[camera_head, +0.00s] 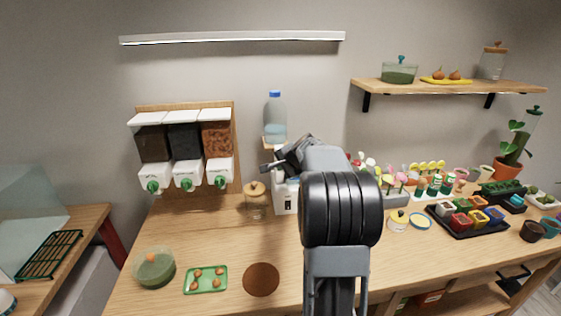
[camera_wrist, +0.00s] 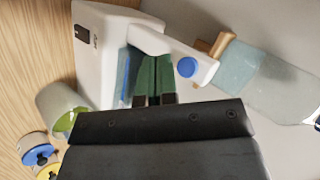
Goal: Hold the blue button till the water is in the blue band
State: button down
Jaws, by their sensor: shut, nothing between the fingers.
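A white water dispenser (camera_head: 286,200) stands against the wall, partly hidden behind my arm. A clear bottle with a blue cap (camera_head: 275,112) stands upside up above it, with bluish water low inside. In the wrist view the dispenser (camera_wrist: 98,60) has a round blue button (camera_wrist: 186,68) on its white arm, near the bottle (camera_wrist: 262,80). My gripper (camera_wrist: 155,60) is shut and empty, its dark green fingers beside the button; I cannot tell contact. A light blue strip (camera_wrist: 124,75) shows left of the fingers; whether it is the blue band, I cannot tell.
A jar with a wooden lid (camera_head: 256,201) stands left of the dispenser. A pale cup with green inside (camera_wrist: 62,108) is beside it in the wrist view. Several flowers and a dark tray (camera_head: 462,232) of colored pots fill the right. The front left holds a green tray (camera_head: 206,288).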

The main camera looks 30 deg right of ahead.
jog(key=shift+s+a+b, duration=0.3)
jog(key=shift+s+a, duration=0.05)
jog(key=shift+s, duration=0.3)
jog(key=shift+s+a+b, duration=0.3)
jog(key=shift+s, duration=0.35)
jog(key=s+a+f+n+g+y, duration=0.1)
jog(key=s+a+f+n+g, duration=0.25)
jog(key=s+f, duration=0.2)
jog(key=s+a+f+n+g, duration=0.1)
jog(key=s+a+n, duration=0.5)
jog(key=s+a, duration=0.3)
jog(key=s+a+f+n+g, duration=0.1)
jog(key=s+a+n, duration=0.6)
jog(key=a, duration=0.6)
jog(key=shift+s, duration=0.9)
jog(key=shift+r+g, duration=0.1)
jog(key=shift+g, duration=0.15)
